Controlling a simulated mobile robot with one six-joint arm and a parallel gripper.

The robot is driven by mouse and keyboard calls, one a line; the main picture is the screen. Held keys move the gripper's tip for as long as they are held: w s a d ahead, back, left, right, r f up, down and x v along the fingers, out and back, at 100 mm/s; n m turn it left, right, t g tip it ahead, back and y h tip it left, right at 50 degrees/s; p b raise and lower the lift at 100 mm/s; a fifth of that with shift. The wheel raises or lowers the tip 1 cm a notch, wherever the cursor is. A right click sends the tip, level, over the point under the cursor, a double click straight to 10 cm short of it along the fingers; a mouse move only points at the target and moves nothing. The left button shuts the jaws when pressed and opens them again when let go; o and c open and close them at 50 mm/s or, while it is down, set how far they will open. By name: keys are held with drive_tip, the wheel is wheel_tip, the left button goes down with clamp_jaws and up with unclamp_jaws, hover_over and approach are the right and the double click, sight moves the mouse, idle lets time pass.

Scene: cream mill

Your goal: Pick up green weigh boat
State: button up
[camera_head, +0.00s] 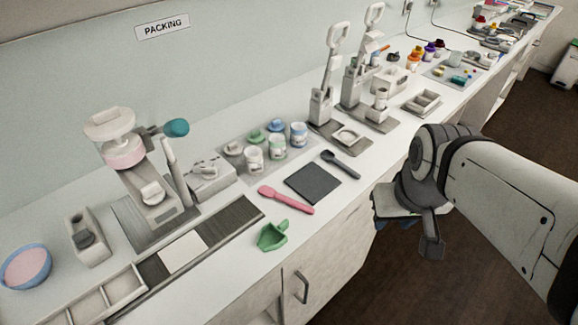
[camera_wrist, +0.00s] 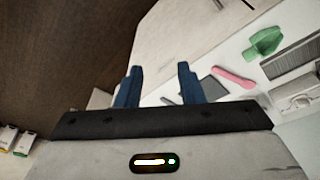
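The green weigh boat (camera_head: 272,236) lies near the front edge of the white counter, in front of the pink spatula. It also shows at the upper right of the wrist view (camera_wrist: 264,43). My gripper (camera_head: 408,222) is off the counter's front edge, to the right of the weigh boat and apart from it. In the wrist view its two blue fingers (camera_wrist: 161,72) stand wide apart with nothing between them. In the head view the fingers are mostly hidden by my wrist.
A pink spatula (camera_head: 286,199), a dark square mat (camera_head: 313,183) and a dark spoon (camera_head: 340,167) lie behind and right of the boat. A striped runner (camera_head: 232,220) lies to its left. A cabinet handle (camera_head: 301,287) juts out below the counter.

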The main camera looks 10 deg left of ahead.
drive_tip(key=w+a+f+n+g+p, duration=0.1)
drive_tip(key=w+a+f+n+p, duration=0.15)
drive_tip(key=w+a+n, duration=0.7)
drive_tip(key=n+g+p, duration=0.2)
drive_tip(key=n, duration=1.5)
hover_over(283, 222)
wheel_tip(283, 222, down, 6)
wheel_tip(283, 222, down, 7)
drive_tip(key=shift+s+f+p, duration=0.1)
drive_tip(key=shift+f+p, duration=0.1)
drive_tip(key=shift+p, duration=0.8)
drive_tip(key=shift+c, duration=0.3)
clamp_jaws()
